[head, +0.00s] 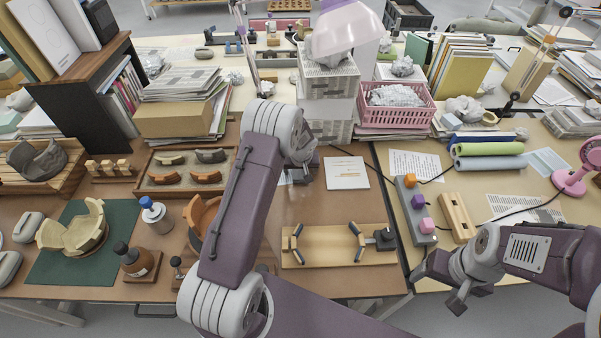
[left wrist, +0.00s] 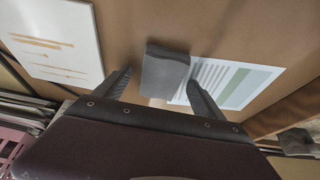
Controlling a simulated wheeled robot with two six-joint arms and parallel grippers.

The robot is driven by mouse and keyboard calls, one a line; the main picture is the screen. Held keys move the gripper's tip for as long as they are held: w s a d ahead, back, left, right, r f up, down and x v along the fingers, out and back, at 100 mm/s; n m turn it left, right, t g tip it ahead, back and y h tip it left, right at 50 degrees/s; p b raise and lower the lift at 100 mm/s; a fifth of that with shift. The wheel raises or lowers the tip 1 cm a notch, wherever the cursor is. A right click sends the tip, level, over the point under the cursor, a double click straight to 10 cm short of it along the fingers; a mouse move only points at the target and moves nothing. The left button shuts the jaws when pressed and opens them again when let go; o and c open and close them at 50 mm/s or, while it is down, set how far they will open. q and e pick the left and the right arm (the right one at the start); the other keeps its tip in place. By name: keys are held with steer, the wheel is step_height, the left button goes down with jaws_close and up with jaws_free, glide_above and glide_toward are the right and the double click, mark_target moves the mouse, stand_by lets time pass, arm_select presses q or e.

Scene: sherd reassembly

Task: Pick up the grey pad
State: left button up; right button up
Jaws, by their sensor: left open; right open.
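A grey pad (left wrist: 165,72) with a block shape lies on the brown table in the left wrist view, beside a printed sheet (left wrist: 230,82). My left gripper (left wrist: 159,79) is open, with one finger on either side of the near part of the pad; I cannot tell whether they touch it. In the head view my left gripper (head: 304,172) is low over the back of the table, mostly behind my own arm, and I cannot make out the pad there. My right gripper (head: 445,283) is open and empty at the front right.
A white booklet (head: 346,172) lies right of my left gripper. A stack of boxes (head: 327,92) and a pink basket (head: 397,112) stand behind. A wooden clamp board (head: 325,247) lies in front. A sherd tray (head: 150,178) and orange bowl sherd (head: 203,213) are to the left.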

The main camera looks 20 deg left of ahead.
mark_target(301, 171)
arm_select(q)
steer(key=shift+s, duration=0.1)
steer(key=shift+f, duration=0.1)
stand_by(0.3)
steer(key=c, duration=1.6)
steer(key=shift+r, duration=0.45)
step_height(301, 171, up, 3)
steer(key=shift+r+p, duration=0.1)
steer(key=shift+p, duration=0.25)
steer(key=d+r, duration=0.2)
steer(key=d, duration=0.2)
steer(key=d+r+b, duration=0.1)
steer(key=d+r, duration=0.2)
steer(key=s+d+r, duration=0.1)
steer(key=d+r, duration=0.1)
steer(key=d, duration=0.2)
steer(key=shift+d+r, duration=0.15)
steer(key=shift+d, duration=0.2)
steer(key=shift+a, duration=0.1)
